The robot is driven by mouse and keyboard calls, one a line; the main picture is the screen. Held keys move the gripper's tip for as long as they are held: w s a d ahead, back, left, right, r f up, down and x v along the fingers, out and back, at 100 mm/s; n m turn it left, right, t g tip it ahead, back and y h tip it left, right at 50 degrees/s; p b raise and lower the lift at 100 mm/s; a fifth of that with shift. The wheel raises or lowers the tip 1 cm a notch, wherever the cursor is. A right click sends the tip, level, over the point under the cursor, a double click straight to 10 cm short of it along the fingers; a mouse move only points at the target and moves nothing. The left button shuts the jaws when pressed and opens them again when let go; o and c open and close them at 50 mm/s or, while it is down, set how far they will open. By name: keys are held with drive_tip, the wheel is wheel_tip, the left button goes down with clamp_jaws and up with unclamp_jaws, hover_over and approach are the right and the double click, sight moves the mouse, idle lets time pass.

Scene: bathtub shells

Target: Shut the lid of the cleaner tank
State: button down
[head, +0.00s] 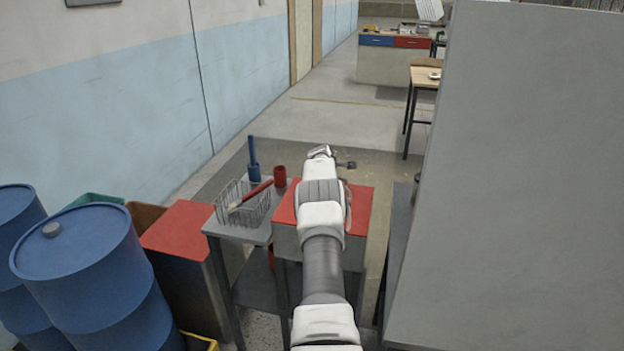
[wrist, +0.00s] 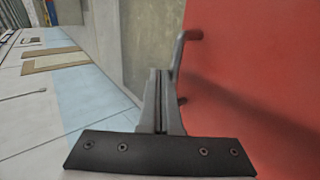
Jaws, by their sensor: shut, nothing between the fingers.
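The cleaner tank (head: 286,238) is a grey box with a red lid (head: 361,206), on a grey stand below my arm in the head view. The lid's red top looks about level there; my arm covers its middle, so I cannot tell whether it is fully down. In the wrist view the red lid (wrist: 255,70) fills the right side.
A wire basket (head: 245,204) with a red-handled brush, a blue upright tool (head: 253,160) and a red cup (head: 280,175) stand left of the tank. Blue drums (head: 85,270) and a red-topped bin (head: 185,228) are left. A tall grey panel (head: 520,190) blocks the right.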

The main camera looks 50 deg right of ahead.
idle(0.5)
drive_tip(key=shift+v, duration=0.85)
drive_tip(key=b+v, duration=0.1)
drive_tip(key=v, duration=1.4)
drive_tip(key=shift+a+r, duration=0.2)
drive_tip(key=shift+r, duration=0.1)
drive_tip(key=shift+s, duration=0.15)
